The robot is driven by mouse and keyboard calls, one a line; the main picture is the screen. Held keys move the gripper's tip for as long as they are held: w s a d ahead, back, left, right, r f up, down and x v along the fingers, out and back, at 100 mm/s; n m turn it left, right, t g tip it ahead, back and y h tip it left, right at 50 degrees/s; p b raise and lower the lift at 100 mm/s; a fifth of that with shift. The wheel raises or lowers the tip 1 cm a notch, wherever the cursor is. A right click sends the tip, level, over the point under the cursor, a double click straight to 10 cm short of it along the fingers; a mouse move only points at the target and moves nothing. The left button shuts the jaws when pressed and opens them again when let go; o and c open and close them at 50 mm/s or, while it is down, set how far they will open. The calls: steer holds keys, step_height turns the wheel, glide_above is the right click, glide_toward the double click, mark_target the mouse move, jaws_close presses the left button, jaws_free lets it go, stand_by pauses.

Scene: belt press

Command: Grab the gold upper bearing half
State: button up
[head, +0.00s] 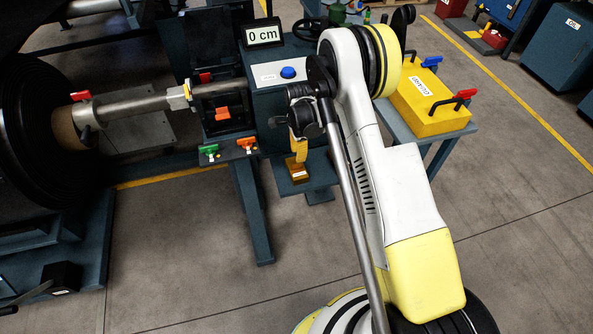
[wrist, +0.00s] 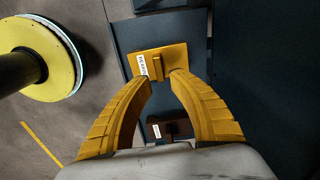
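The gold bearing half (head: 298,172) sits low on a small dark shelf, just right of the press frame. In the wrist view it is a flat gold block (wrist: 174,53) with a white label and a raised grip. My gripper (head: 299,151) points down just above it. In the wrist view the yellow fingertips of my gripper (wrist: 161,79) are a little apart, on either side of the raised grip. A small gap seems to show on the right side; contact on the left is unclear.
A brown labelled block (wrist: 170,128) lies between my fingers, lower in the wrist view. The press shaft (head: 135,104) and the green and orange clamps (head: 208,150) are to the left. A yellow box (head: 430,102) stands on a bench to the right.

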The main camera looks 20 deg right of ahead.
mark_target(297, 167)
steer(key=f+b, duration=0.1)
steer(key=f, duration=0.1)
steer(key=f+b, duration=0.1)
steer(key=f, duration=0.1)
steer(key=f+b, duration=0.1)
steer(key=f, duration=0.1)
steer(key=shift+a+f, duration=0.25)
steer(key=shift+f, duration=0.1)
steer(key=shift+r, duration=0.1)
steer(key=shift+c, duration=0.4)
jaws_close()
